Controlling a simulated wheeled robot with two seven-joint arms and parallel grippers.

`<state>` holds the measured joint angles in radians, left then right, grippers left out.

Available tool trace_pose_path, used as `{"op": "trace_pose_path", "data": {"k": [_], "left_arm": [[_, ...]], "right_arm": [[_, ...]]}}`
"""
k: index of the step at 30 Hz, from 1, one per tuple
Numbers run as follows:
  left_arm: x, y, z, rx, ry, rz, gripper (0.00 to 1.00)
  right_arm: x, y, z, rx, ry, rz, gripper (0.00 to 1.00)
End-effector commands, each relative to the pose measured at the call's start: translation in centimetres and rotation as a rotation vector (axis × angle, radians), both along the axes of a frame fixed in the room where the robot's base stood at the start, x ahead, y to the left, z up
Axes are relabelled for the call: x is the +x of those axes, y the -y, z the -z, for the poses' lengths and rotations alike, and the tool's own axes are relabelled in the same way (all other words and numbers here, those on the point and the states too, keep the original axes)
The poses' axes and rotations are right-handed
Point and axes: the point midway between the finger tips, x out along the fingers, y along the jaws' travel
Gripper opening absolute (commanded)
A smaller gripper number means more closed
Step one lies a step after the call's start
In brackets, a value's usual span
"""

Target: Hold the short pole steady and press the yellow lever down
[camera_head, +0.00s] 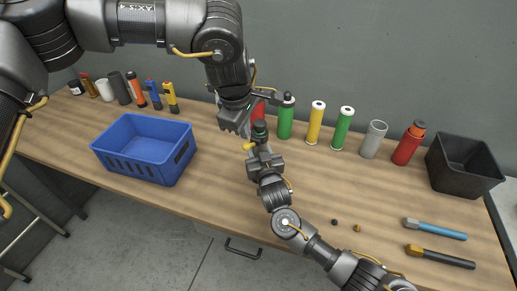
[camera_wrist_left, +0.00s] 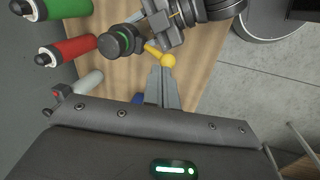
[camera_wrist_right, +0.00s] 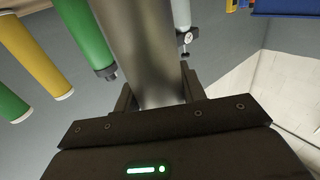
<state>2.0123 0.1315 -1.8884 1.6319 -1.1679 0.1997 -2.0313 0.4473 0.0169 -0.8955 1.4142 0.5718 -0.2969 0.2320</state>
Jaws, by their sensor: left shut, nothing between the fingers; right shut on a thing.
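The short pole shows its dark round top (camera_head: 260,129) in the head view and a green ring around its cap (camera_wrist_left: 121,41) in the left wrist view. Its grey shaft (camera_wrist_right: 147,50) fills the middle of the right wrist view. The yellow lever (camera_head: 249,146) sticks out sideways from the pole's top, with a round yellow knob (camera_wrist_left: 168,60) at its end. My right gripper (camera_head: 257,160) is shut on the pole below the top. My left gripper (camera_wrist_left: 161,72) is shut and empty, its fingertips close to the knob; I cannot tell whether they touch.
Several coloured cylinders, such as a green one (camera_head: 286,117) and a grey one (camera_head: 373,140), stand along the wall. A blue crate (camera_head: 130,168) stands at left, a black bin (camera_head: 465,185) at right. Two tools (camera_head: 436,229) lie at the front right. The table between is mostly clear.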

Motion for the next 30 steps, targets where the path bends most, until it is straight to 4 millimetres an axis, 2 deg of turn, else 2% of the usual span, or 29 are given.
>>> {"op": "trace_pose_path", "data": {"k": [30], "left_arm": [[0.0,0.0,3.7,-0.001,0.001,-0.001,0.0]], "right_arm": [[0.0,-0.1,0.0,-0.001,0.001,-0.002,0.06]]}}
